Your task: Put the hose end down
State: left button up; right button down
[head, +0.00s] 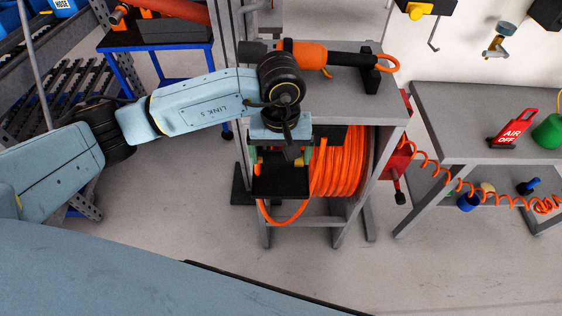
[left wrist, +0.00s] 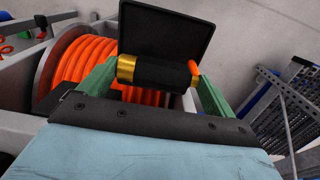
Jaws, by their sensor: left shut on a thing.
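My left gripper (head: 281,156) is in front of the hose reel stand, below its grey top. In the left wrist view its two green fingers (left wrist: 155,80) are shut on the hose end (left wrist: 152,73), a black cylinder with a brass ring at its left and orange hose at its right. A black tray-like plate (left wrist: 165,30) lies just beyond the hose end; it also shows in the head view (head: 282,184). I cannot tell whether the hose end touches it. The orange hose (head: 342,168) is wound on the reel, with a loop hanging below. My right gripper is out of view.
An orange and black tool (head: 305,54) lies on the stand's top (head: 345,103). A grey bench (head: 465,110) at the right holds a red "AIR OFF" sign (head: 515,132). A blue-framed table (head: 160,40) and racks stand at the left. Open floor (head: 190,205) lies left of the stand.

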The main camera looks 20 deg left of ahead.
aim_at(281, 156)
pick_arm(q)
notch_tip(281, 156, down, 3)
jog(key=shift+f, duration=0.15)
jog(key=shift+w+f, duration=0.1)
jog(key=shift+f, duration=0.15)
jog(key=shift+f+b, duration=0.1)
jog(key=shift+b, duration=0.2)
jog(key=o, duration=0.6)
jog(key=shift+o, duration=0.8)
jog(key=shift+r, duration=0.2)
notch_tip(281, 156, up, 11)
jog(key=shift+f+p, duration=0.15)
jog(key=shift+p, duration=0.4)
jog(key=shift+r, duration=0.6)
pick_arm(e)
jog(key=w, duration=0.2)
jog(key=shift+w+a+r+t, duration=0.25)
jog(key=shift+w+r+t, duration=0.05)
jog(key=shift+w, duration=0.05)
